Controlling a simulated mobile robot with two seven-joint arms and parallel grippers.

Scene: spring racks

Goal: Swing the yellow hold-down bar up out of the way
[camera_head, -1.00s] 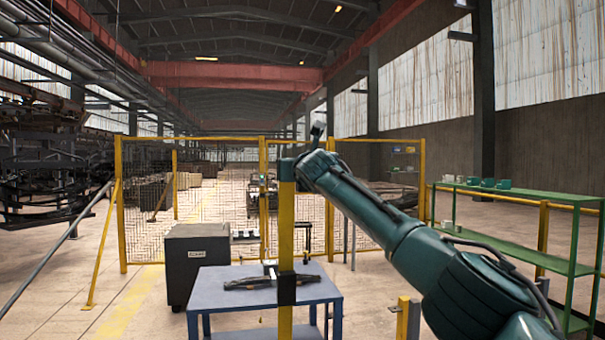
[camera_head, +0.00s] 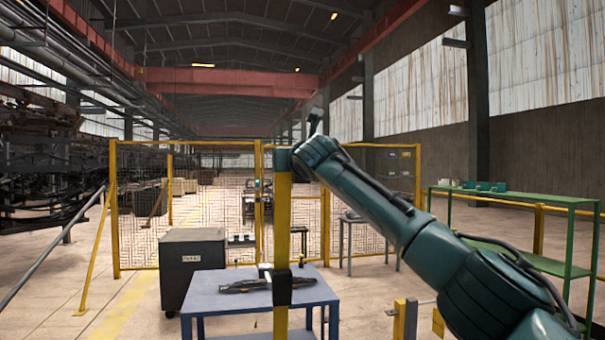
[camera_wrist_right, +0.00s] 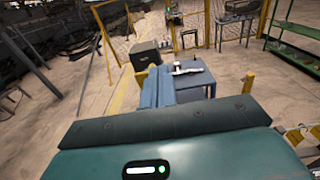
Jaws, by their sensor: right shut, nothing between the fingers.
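The yellow bar (camera_head: 282,222) stands upright near the middle of the head view, with a black block (camera_head: 281,288) around its lower part. Its top end is beside my right wrist, and I cannot tell whether they touch. My right arm reaches in from the lower right. My right gripper (camera_head: 315,121) shows small and dark above the bar's top, pointing up; it is shut and empty. In the right wrist view its blue-grey fingers (camera_wrist_right: 158,87) lie together. The bar cannot be made out for certain there. My left gripper is not in view.
A blue table (camera_head: 215,300) with a dark long part (camera_head: 245,285) on it stands behind the bar. A dark cabinet (camera_head: 193,262) is to its left. A yellow mesh fence (camera_head: 210,210) runs behind, and a green shelf (camera_head: 520,240) stands at the right.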

